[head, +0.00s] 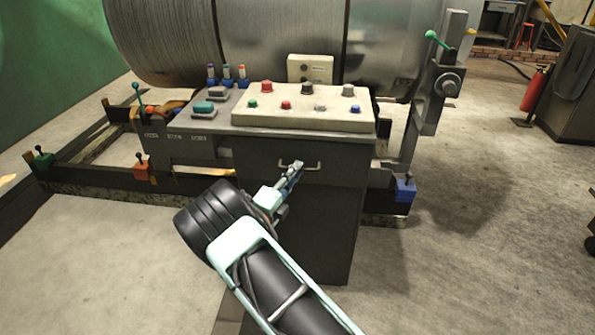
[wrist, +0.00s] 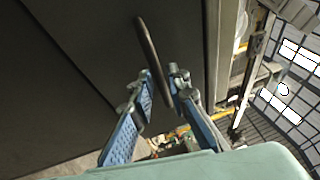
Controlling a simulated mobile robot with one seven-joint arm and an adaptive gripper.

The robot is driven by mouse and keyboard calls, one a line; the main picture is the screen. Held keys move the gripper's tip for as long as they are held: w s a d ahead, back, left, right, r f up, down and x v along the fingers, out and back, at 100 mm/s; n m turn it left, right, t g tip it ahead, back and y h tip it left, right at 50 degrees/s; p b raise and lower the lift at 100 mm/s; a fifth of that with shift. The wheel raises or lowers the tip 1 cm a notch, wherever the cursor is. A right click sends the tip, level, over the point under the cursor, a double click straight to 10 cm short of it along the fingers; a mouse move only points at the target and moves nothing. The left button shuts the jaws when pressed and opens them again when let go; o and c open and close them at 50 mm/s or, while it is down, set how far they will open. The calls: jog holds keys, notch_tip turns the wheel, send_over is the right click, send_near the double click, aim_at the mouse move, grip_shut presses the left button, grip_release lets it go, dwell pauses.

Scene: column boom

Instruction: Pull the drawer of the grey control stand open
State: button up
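The grey control stand (head: 340,215) stands in the middle of the head view under a panel of buttons. Its drawer front (head: 345,160) looks flush with the stand. A thin bar handle (head: 313,168) sticks out from the drawer front. My gripper (head: 294,170) is at the left part of this handle. In the wrist view the handle (wrist: 148,45) runs between the two blue-padded fingers of my gripper (wrist: 160,78). The fingers are apart, one on each side of the bar, and do not appear clamped on it. The handle's left end is partly hidden in the head view.
A green-knobbed lever (head: 432,36) and a blue block (head: 404,190) stand at the right. The floor (head: 480,270) at the right front is clear.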

jog(key=shift+x, duration=0.8)
jog(key=shift+c, duration=0.6)
grip_shut()
